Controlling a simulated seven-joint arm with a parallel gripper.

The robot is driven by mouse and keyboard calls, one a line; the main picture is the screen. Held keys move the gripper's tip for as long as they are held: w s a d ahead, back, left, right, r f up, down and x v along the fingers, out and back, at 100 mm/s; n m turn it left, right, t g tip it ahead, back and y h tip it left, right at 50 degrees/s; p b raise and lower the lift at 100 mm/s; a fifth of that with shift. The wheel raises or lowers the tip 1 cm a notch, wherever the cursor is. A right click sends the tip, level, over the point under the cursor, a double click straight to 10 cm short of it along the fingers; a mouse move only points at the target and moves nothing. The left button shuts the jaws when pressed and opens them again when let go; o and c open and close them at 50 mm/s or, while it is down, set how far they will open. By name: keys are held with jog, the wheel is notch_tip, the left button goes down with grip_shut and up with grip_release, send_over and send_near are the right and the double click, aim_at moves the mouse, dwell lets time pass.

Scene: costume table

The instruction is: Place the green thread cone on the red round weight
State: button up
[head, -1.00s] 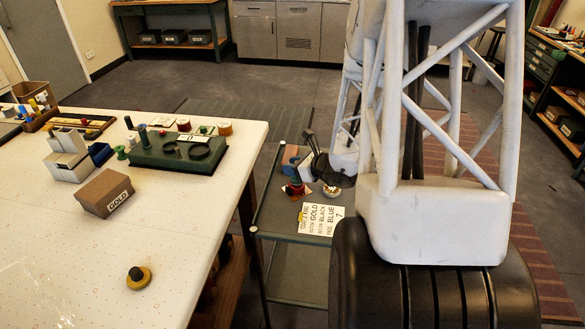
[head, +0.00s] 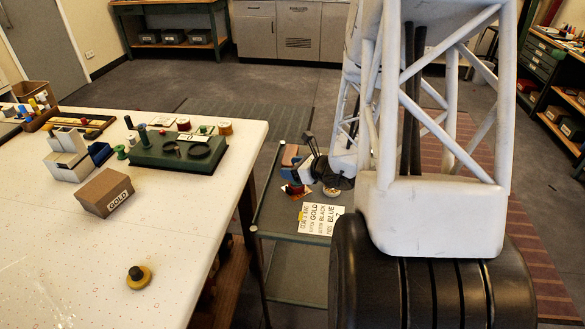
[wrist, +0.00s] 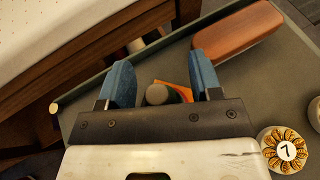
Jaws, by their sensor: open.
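My gripper (wrist: 160,66) is open, with its two blue fingers apart. In the head view my gripper (head: 299,168) is low over the small cart. In the head view red shows just under the fingers, probably the red round weight (head: 295,189). The gripper hides most of the cone and how it meets the red.
A brown block (wrist: 237,45) lies on the cart close to the right finger. A lettered card (head: 320,219) lies nearer the cart's front. The white table (head: 190,235) is left of the cart.

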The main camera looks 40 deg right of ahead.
jog(key=shift+r, duration=0.15)
jog(key=v, duration=1.2)
dwell(0.3)
dwell(0.6)
jog(key=s+a+r+n+g+y, duration=0.15)
jog(key=a+r+n+g, duration=0.25)
jog(key=a+n, duration=0.55)
jog(key=s+a+r+n+g+y, duration=0.15)
jog(key=a+r+n+g, duration=0.35)
jog(key=a, duration=0.7)
jog(key=s+a+r+n+g+h, duration=0.1)
jog(key=s+a+r+n+h, duration=0.7)
jog(key=s+n, duration=0.4)
jog(key=a+r+n, duration=0.1)
jog(key=n, duration=0.4)
jog(key=shift+s, duration=0.3)
